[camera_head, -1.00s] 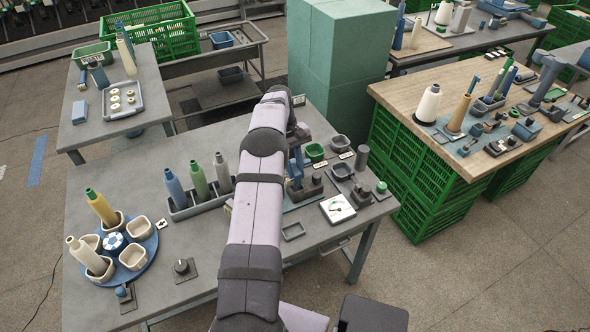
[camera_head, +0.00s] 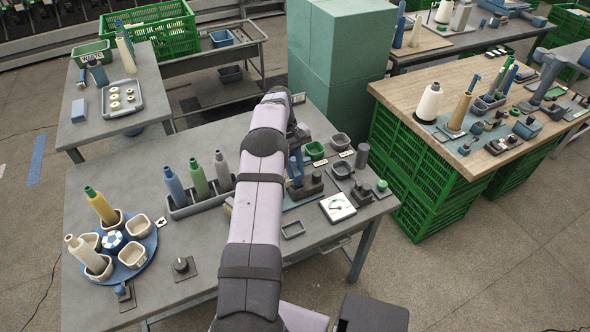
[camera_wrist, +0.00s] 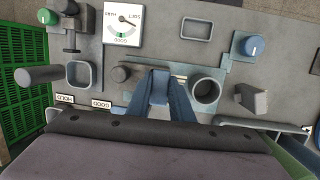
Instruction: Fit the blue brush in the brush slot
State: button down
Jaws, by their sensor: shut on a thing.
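My gripper (camera_wrist: 161,99) shows at the lower middle of the wrist view, its two blue fingers slanting together. It is shut on the blue brush (camera_wrist: 159,87), of which only a small blue block shows between the fingers. The brush is over the slate-blue plate (camera_wrist: 218,72) on the grey bench. In the head view my gripper (camera_head: 294,166) is at the right part of the bench, partly behind my arm. I cannot pick out the brush slot; it may be hidden under the fingers. I cannot tell whether the brush touches anything below.
A round open cup (camera_wrist: 205,92) stands close right of the fingers, and a dark round knob (camera_wrist: 120,74) close left. A dial gauge (camera_wrist: 123,24), a square tray (camera_wrist: 82,75) and a blue knob (camera_wrist: 251,46) are around. A bobbin rack (camera_head: 205,198) stands left of my arm.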

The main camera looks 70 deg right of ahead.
jog(key=shift+b+x, duration=0.45)
jog(key=shift+x, duration=0.4)
dwell(1.0)
jog(key=shift+w, duration=0.2)
jog(key=c, duration=1)
grip_release()
jog(key=shift+r, duration=0.1)
jog(key=shift+s+a+p+v, duration=0.1)
jog(key=shift+s+p+v, duration=0.15)
jog(key=shift+p+v, duration=0.85)
jog(key=shift+s+a+p+v, duration=0.1)
jog(key=shift+s+p+v, duration=0.4)
jog(key=shift+v, duration=0.95)
jog(key=shift+s+a+p+v, duration=0.1)
jog(key=shift+p+v, duration=0.95)
jog(key=shift+v, duration=0.25)
jog(key=shift+d+r, duration=0.1)
jog(key=shift+r, duration=0.05)
